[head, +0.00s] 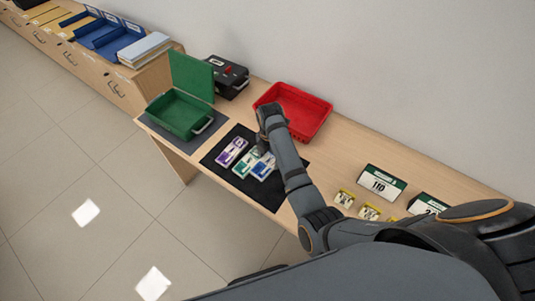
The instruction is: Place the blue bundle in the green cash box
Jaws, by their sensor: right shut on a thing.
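The blue bundle (263,167) is at the right of a row on the black mat, beside a green bundle (245,163) and a purple bundle (231,152). My right gripper (264,149) is shut on the blue bundle at its far end. The hand hides part of the grip, and I cannot tell whether the bundle is off the mat. The green cash box (180,135) stands to the left with its lid (191,76) raised and its handle toward the mat. Its inside looks empty. My left gripper is not in view.
The black mat (217,162) lies in front of a red tray (318,106). A black box (227,77) stands behind the cash box. Number signs (381,184) and small yellow-banded items (344,198) are at the right. Blue trays (105,36) are far left.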

